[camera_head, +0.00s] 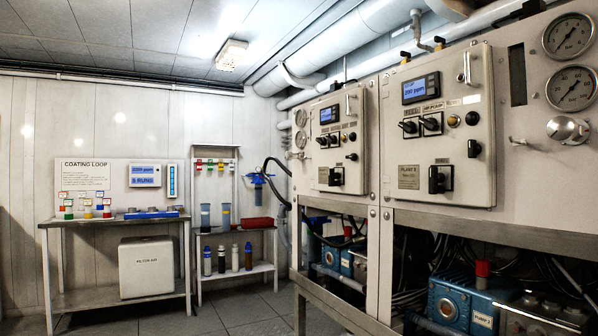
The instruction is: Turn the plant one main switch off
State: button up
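Two pale control boxes are mounted on the frame at the right. The nearer box (440,130) has a lit display (421,88) and a large black rotary switch (437,180) low on its front. The farther box (338,140) has its own lit display (329,114) and a similar black rotary switch (336,177) at its lower part. Each box has a small name plate, but I cannot surely read which is plant one. Both displays are lit. I cannot tell the exact set positions of the rotary switches. My gripper is not in view.
Pressure gauges (570,88) and a knob (567,130) sit right of the nearer box. Blue pumps (462,303) stand below in the frame. A bench (75,222) and a small shelf stand at the back left. The floor (255,312) between is clear.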

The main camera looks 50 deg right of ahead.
aim_at(333, 176)
jog(key=z, duration=0.65)
jog(key=i, duration=1.25)
jog(key=z, duration=0.8)
